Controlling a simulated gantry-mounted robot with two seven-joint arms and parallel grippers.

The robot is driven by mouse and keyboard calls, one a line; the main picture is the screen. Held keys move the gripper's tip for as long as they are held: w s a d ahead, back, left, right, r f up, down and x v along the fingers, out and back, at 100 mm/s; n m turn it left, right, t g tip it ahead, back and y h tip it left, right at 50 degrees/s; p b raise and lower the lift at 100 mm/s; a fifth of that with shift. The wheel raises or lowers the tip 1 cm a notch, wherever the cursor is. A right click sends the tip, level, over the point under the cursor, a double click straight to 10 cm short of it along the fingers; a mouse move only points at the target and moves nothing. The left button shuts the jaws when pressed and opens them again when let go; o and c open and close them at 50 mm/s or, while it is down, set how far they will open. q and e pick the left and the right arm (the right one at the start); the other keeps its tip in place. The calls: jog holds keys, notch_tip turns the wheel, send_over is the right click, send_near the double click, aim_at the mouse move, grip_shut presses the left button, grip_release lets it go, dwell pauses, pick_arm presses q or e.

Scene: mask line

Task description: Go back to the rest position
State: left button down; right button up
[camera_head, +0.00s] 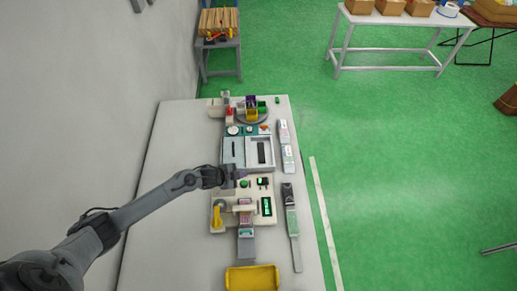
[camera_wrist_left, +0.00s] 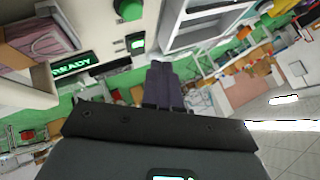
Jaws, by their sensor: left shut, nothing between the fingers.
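My left gripper (camera_head: 238,174) reaches in from the left over the middle of the table. It hangs above the strip between the grey tray unit (camera_head: 233,151) and the cream machine (camera_head: 225,190). Its fingers are together and empty; they also show in the left wrist view (camera_wrist_left: 165,85). The cream machine with a green READY display (camera_wrist_left: 72,65) and a green button (camera_wrist_left: 128,10) is close by in that view. My right gripper is not in either view.
On the table (camera_head: 170,225) stand a yellow bin (camera_head: 252,278) at the near end and a round holder with coloured compartments (camera_head: 251,112) at the far end. A wall runs along the left. The table's left side is clear. A white table with boxes (camera_head: 400,20) stands far back right.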

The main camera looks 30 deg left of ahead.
pick_arm(q)
jog(key=s+d+r+n+g+y+p, duration=0.1)
jog(key=s+d+r+n, duration=0.1)
jog(key=s+d+r, duration=0.3)
jog(key=s+d+r+n+p, duration=0.1)
jog(key=s+d+p, duration=0.1)
jog(key=s+d, duration=0.35)
jog(key=s+d+r+n+g+y+p, duration=0.1)
jog(key=s+r+n+g, duration=0.3)
jog(key=s+r, duration=1.1)
jog(key=s+d+n+p, duration=0.1)
jog(key=n, duration=0.2)
jog(key=shift+d+r, duration=0.15)
jog(key=shift+r, duration=0.1)
dwell(0.6)
dwell(0.4)
